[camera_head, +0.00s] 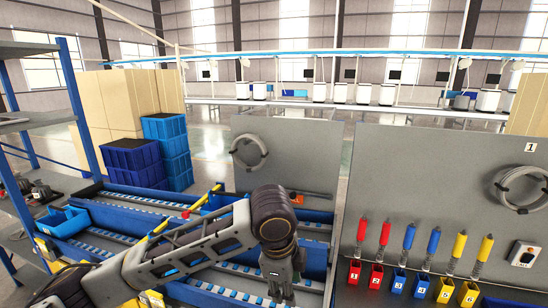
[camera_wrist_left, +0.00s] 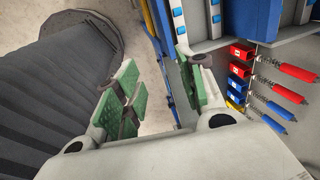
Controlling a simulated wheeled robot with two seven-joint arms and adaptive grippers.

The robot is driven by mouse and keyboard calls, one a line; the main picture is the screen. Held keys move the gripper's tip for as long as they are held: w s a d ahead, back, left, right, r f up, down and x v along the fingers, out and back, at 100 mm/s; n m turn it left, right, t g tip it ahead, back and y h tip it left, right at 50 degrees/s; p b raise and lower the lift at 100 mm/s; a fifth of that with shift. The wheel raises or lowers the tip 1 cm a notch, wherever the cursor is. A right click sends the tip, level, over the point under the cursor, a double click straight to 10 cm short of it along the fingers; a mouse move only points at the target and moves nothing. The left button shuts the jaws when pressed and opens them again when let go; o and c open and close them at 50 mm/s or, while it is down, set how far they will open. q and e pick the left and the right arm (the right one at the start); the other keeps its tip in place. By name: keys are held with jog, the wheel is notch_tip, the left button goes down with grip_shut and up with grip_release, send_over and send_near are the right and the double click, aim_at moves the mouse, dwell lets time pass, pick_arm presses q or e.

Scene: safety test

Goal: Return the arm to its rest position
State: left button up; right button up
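My left arm (camera_head: 190,250) reaches in from the lower left of the head view, and its forearm bends down in front of the blue roller racks. Bare floor (camera_wrist_left: 155,45) shows through and beyond the gap. My right gripper is in neither view.
A grey panel (camera_head: 440,180) at right carries red, blue and yellow probes above numbered sockets (camera_head: 400,280), close to my left wrist. Blue roller racks (camera_head: 120,215) lie behind and left of the arm. A blue-post shelf (camera_head: 75,95) stands at left; blue crates (camera_head: 130,158) stand behind.

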pick_arm(q)
jog(key=shift+s+f+n+t+h, duration=0.7)
jog(key=shift+f+n+h, duration=1.4)
jog(key=shift+f+n, duration=1.9)
jog(key=s+a+f+n+y, duration=0.3)
jog(key=s+a+f+n, duration=0.3)
jog(key=a+f, duration=0.5)
jog(key=s+a+f+n+y, duration=0.3)
jog(key=s+a+f+n, duration=0.25)
jog(key=a, duration=0.85)
notch_tip(320, 180, down, 33)
jog(key=s+g, duration=0.1)
jog(key=s, duration=0.1)
jog(key=s+a+f, duration=0.2)
jog(key=s+f, duration=0.8)
jog(key=s, duration=0.1)
jog(key=s+a+f+g, duration=0.1)
jog(key=s+a+f, duration=0.1)
jog(key=s+f, duration=0.8)
jog(key=shift+s+f, duration=0.15)
jog(key=shift+s, duration=0.65)
